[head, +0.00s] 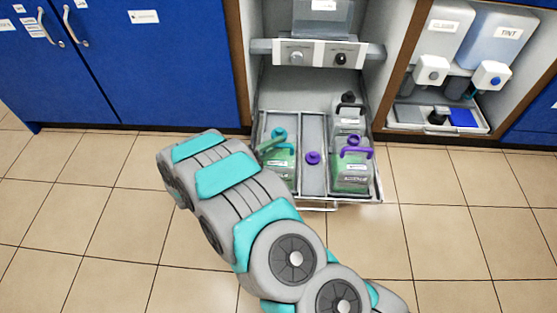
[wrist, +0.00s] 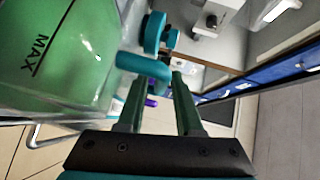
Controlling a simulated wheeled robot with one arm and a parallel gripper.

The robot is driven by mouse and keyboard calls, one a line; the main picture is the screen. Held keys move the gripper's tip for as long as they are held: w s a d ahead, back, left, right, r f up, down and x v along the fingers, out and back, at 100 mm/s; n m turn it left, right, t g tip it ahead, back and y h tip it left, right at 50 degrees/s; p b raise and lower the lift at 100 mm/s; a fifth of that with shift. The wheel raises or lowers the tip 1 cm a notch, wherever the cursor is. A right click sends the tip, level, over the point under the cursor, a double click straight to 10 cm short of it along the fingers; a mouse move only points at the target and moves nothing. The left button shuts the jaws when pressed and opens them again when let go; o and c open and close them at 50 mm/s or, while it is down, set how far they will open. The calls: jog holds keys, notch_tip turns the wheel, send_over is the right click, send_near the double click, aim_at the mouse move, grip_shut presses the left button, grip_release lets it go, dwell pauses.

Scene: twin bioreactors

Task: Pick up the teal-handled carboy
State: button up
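The teal-handled carboy (head: 281,172) stands in the left lane of the pulled-out drawer, with green liquid inside and a teal cap (head: 279,134). In the wrist view its green, clear-walled body (wrist: 70,50) with a MAX mark fills the upper left. Its teal handle (wrist: 143,64) lies across the fingertips, and the teal cap (wrist: 153,33) is beyond. My gripper (wrist: 159,80) is open, its two green fingers apart with a gap between them. In the head view my gripper (head: 268,146) is at the carboy's top left. I cannot tell whether the handle is between the fingers.
A purple-handled carboy (head: 352,177) and a black-handled one (head: 348,113) stand in the drawer's right lane. A purple round piece (head: 313,158) is in the middle lane. Cabinet walls flank the drawer (head: 380,194). Tiled floor (head: 450,230) is free in front.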

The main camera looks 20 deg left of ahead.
jog(key=shift+x, duration=1.75)
jog(key=shift+d+r, duration=0.1)
grip_shut()
